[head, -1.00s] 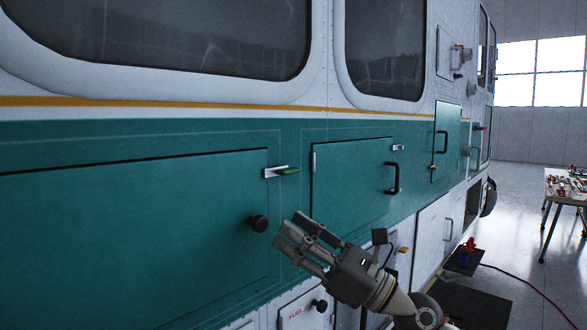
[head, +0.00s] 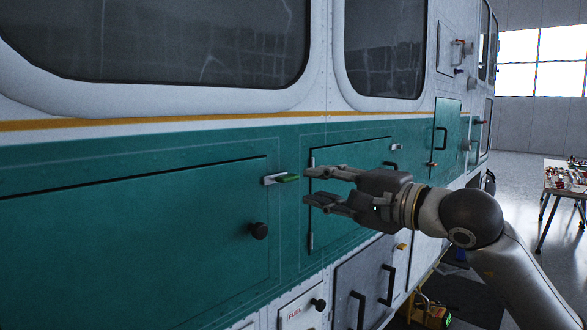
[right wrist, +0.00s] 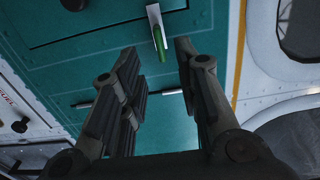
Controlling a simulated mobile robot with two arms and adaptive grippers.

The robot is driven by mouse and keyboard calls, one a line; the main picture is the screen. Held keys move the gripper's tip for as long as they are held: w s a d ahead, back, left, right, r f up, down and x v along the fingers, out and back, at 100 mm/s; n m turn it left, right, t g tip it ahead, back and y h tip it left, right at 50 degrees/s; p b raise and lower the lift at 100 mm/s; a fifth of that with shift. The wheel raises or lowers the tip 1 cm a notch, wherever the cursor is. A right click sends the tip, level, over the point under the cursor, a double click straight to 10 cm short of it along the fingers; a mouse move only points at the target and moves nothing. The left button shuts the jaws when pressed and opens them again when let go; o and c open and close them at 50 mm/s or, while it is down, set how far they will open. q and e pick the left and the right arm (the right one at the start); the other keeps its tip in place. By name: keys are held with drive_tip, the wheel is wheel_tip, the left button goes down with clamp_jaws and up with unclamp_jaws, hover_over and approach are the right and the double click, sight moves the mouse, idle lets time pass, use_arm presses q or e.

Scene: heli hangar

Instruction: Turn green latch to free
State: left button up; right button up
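The green latch (head: 288,178) sits on a pale plate at the upper right corner of the large green panel (head: 130,230) on the helicopter's side. Its green handle lies about level, pointing right. In the right wrist view the green latch (right wrist: 159,42) shows ahead, between and just beyond the fingertips. My right gripper (head: 306,184) is open and empty, just right of the latch, its fingers pointing left at it. The fingers also show spread in the right wrist view (right wrist: 158,50). I see no contact with the latch. My left gripper is not in view.
A black round knob (head: 258,230) sits below the latch. A second green door (head: 350,153) with a hinge is behind my right gripper. A fuel hatch (head: 297,312) is lower down. A table with small items (head: 566,178) stands far right on open floor.

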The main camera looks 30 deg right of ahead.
sight(292, 180)
drive_tip(key=p+x, duration=0.3)
drive_tip(key=x, duration=0.3)
drive_tip(key=shift+a+r, duration=0.1)
drive_tip(key=shift+r, duration=0.05)
drive_tip(key=shift+w+a+p, duration=0.2)
drive_tip(key=shift+w+p, duration=0.2)
drive_tip(key=shift+w, duration=0.05)
drive_tip(key=shift+c, duration=0.4)
clamp_jaws()
